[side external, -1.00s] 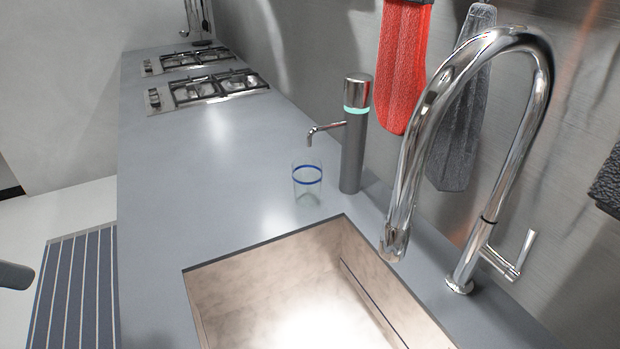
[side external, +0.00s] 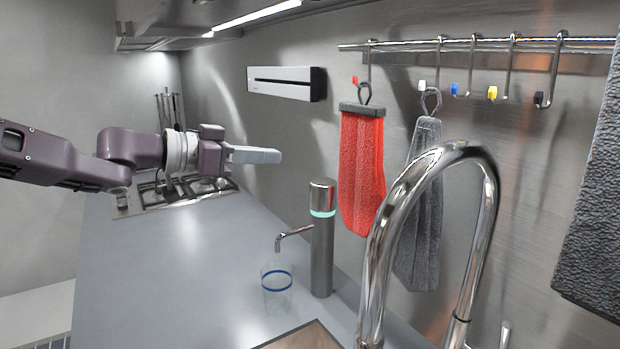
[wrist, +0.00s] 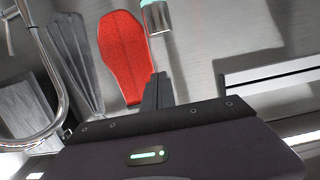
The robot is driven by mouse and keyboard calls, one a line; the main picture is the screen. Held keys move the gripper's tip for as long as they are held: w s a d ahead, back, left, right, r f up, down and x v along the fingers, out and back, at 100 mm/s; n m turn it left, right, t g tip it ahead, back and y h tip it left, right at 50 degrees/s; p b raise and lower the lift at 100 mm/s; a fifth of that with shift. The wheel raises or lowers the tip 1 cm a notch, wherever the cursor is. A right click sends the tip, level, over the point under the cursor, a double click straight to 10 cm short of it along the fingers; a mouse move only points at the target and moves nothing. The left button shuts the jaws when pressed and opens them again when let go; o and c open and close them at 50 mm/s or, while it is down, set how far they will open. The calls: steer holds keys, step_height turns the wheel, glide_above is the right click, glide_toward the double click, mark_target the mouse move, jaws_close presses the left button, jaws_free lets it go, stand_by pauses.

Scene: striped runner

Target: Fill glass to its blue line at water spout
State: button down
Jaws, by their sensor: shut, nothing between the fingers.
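A clear glass (side external: 277,300) with a blue line round its upper part stands upright on the grey counter. It is below the tip of the thin bent spout (side external: 293,234) on a dark grey cylinder dispenser (side external: 322,262), which has a chrome top and a lit teal band. I see no clear stream, and I cannot tell the water level in the glass. My gripper (side external: 279,156) is shut and empty, in the air above and left of the dispenser's top. In the wrist view its shut fingers (wrist: 158,90) point toward the wall, and the dispenser (wrist: 156,16) shows partly at the top edge.
A tall chrome faucet (side external: 375,250) stands in front at right, by the sink edge (side external: 300,337). A red towel (side external: 361,170) and a grey one (side external: 425,190) hang from a hook rail (side external: 480,45). A hob (side external: 175,195) lies behind. The counter left of the glass is clear.

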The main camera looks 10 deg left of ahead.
steer(key=shift+w+f, duration=0.2)
steer(key=shift+w, duration=0.1)
glide_above(323, 194)
steer(key=a, duration=0.3)
step_height(323, 194, down, 2)
steer(key=shift+s+d+f, duration=0.1)
steer(key=shift+d+f, duration=0.05)
steer(key=shift+f, duration=0.85)
steer(key=shift+d+f, duration=0.1)
steer(key=shift+f, duration=0.85)
steer(key=shift+f, duration=0.1)
